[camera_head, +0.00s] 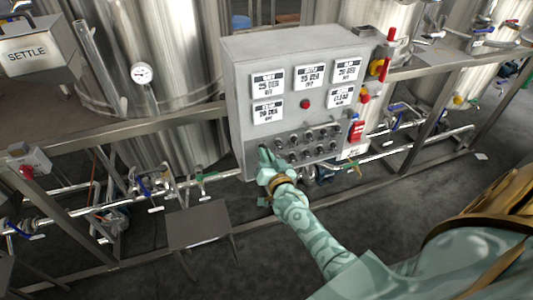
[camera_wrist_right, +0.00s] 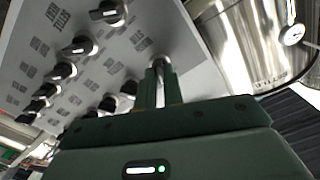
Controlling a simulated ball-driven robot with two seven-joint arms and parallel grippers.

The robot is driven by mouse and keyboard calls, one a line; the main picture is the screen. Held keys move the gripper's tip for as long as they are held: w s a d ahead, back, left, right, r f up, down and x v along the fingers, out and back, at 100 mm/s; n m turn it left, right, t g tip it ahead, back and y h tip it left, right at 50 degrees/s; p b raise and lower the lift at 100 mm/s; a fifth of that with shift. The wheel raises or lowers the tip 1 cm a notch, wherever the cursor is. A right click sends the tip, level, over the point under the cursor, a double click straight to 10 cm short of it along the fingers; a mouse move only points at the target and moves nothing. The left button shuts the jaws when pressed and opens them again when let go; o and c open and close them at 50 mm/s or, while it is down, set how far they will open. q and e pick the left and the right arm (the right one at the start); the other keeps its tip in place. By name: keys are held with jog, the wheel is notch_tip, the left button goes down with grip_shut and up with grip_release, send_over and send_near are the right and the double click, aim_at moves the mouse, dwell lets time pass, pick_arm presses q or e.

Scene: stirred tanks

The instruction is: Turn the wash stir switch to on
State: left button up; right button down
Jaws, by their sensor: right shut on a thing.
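The grey control box (camera_head: 238,100) stands before the tanks, with several rotary switches (camera_head: 307,147) in rows on its lower front. My right gripper (camera_head: 266,158) is at the lower left end of these rows, shut on a switch knob that its fingers hide. In the right wrist view the fingers (camera_wrist_right: 160,70) reach the panel face (camera_wrist_right: 150,25), with several black knobs (camera_wrist_right: 80,48) to their left. The labels are too small to read, so I cannot tell which one is the wash stir switch. My left gripper is not in view.
White display plates (camera_head: 309,77) and a red button (camera_head: 305,104) sit above the switches. A red-handled switch (camera_head: 356,130) is on the box's right. Steel tanks (camera_head: 175,60) and pipes (camera_head: 400,147) stand behind. A small metal step (camera_head: 199,222) is at lower left.

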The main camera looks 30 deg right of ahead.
jog(key=shift+f+m, duration=0.1)
jog(key=shift+m, duration=0.5)
jog(key=c, duration=1.5)
grip_release()
jog(key=shift+s, duration=0.1)
jog(key=p+v, duration=0.2)
jog(key=v, duration=1.4)
jog(key=shift+s, duration=0.15)
